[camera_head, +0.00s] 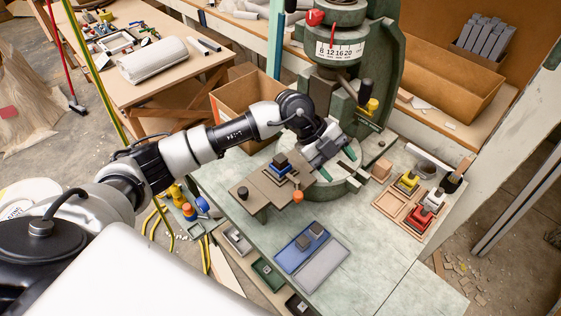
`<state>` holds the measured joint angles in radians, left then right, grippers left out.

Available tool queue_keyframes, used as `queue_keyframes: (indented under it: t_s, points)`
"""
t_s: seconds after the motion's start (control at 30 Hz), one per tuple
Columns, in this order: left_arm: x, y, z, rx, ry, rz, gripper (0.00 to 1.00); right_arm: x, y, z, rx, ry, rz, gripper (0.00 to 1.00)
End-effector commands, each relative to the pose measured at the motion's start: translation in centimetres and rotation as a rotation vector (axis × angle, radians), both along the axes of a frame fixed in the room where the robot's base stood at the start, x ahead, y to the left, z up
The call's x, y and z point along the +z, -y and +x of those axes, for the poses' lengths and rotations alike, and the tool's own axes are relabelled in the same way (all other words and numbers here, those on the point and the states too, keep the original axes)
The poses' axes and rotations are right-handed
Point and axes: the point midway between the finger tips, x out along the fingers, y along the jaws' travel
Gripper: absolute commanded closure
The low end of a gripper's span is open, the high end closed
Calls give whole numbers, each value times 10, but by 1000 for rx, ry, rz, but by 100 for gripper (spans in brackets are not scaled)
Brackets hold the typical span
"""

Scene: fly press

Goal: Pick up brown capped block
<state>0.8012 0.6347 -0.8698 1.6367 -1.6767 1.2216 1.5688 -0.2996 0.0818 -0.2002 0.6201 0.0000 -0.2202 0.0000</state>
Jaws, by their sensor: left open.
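A dark upright block with a brown top (456,177) stands at the right end of the bench, behind a shallow wooden tray (387,205); it looks like the brown capped block. A plain tan block (381,169) sits left of it, near the tray. My left arm reaches in from the left. My left gripper (335,158) is open over the round table of the green press, well left of the brown-topped block and apart from it. Its fingertips are small and partly hard to make out. My right gripper is not in view.
A yellow piece (407,183) and a red piece (422,216) with pale parts are at the tray. A blue and black stack (282,166) stands on a brown plate beside my gripper. The green press (342,60) rises behind.

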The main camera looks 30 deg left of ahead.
Motion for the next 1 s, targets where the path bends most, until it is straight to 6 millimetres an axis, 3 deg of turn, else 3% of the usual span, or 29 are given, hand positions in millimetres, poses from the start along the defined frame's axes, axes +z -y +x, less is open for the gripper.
queue_keyframes:
  t_s: [0.03,0.1,0.2,0.33,0.47,0.73,1.0]
  points:
    - [-1,-28,11,39,-29,134,38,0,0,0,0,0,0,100]
    - [-2,-65,20,104,-78,304,38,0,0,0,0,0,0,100]
    - [3,-109,27,201,-137,496,38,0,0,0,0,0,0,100]
    - [12,-145,31,297,-184,645,38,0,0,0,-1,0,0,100]
    - [11,-158,32,334,-205,696,38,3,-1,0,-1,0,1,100]
    - [-30,-158,31,332,-208,696,38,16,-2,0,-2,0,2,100]
    - [-52,-159,30,330,-208,695,38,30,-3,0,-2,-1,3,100]
